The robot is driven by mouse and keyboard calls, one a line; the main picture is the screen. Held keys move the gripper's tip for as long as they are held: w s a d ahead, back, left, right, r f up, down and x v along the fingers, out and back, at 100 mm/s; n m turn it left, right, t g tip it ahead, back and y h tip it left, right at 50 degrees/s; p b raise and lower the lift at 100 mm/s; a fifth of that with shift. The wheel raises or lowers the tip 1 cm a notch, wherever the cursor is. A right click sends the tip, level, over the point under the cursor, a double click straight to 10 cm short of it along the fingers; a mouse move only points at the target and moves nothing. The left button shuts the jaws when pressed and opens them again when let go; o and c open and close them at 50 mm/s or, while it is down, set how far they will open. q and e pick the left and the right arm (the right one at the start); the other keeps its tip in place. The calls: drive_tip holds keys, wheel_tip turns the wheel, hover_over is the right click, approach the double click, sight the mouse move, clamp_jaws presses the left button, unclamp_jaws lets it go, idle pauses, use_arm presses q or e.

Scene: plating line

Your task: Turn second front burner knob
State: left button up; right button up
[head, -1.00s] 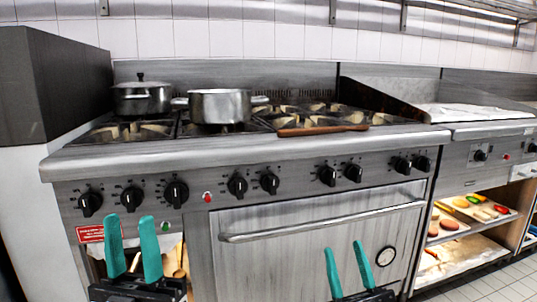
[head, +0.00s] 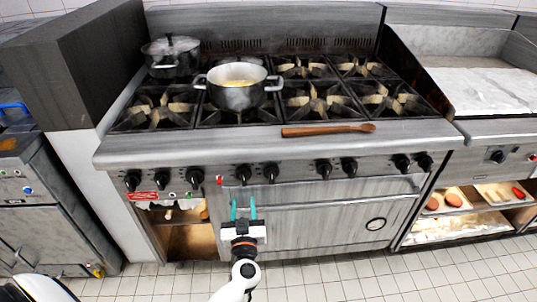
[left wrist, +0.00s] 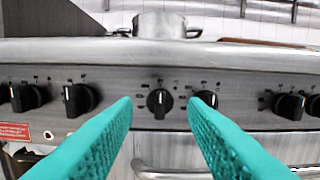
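A row of black knobs runs along the stove's front panel. The knob right of the red light (head: 243,174) also shows in the left wrist view (left wrist: 159,102), between the fingertips and beyond them. Its right neighbour (head: 271,173) shows in the left wrist view (left wrist: 203,99), partly behind the right finger. Three more knobs (head: 163,178) stand left of the red light. I cannot tell which knob is the second front one. My left gripper (head: 243,208) is open and empty in front of the oven door, appearing just below the knobs. My right gripper is not in view.
An open pot (head: 238,90) with yellow contents and a lidded pot (head: 171,56) stand on the burners. A wooden spoon (head: 325,130) lies on the front ledge. The oven handle (head: 320,202) runs below the knobs. The tiled floor (head: 350,280) in front is clear.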

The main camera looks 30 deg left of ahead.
sight(244, 177)
use_arm(q)
drive_tip(key=shift+g, duration=0.4)
drive_tip(key=x, duration=0.8)
drive_tip(key=f+x, duration=0.1)
drive_tip(key=x, duration=0.2)
drive_tip(key=shift+w+b, duration=0.4)
drive_tip(key=shift+w, duration=0.05)
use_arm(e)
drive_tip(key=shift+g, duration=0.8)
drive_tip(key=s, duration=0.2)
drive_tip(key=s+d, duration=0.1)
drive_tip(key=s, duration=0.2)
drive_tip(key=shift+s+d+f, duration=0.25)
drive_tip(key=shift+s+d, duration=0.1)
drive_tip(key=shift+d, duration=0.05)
use_arm(q)
drive_tip(key=shift+c, duration=0.3)
clamp_jaws()
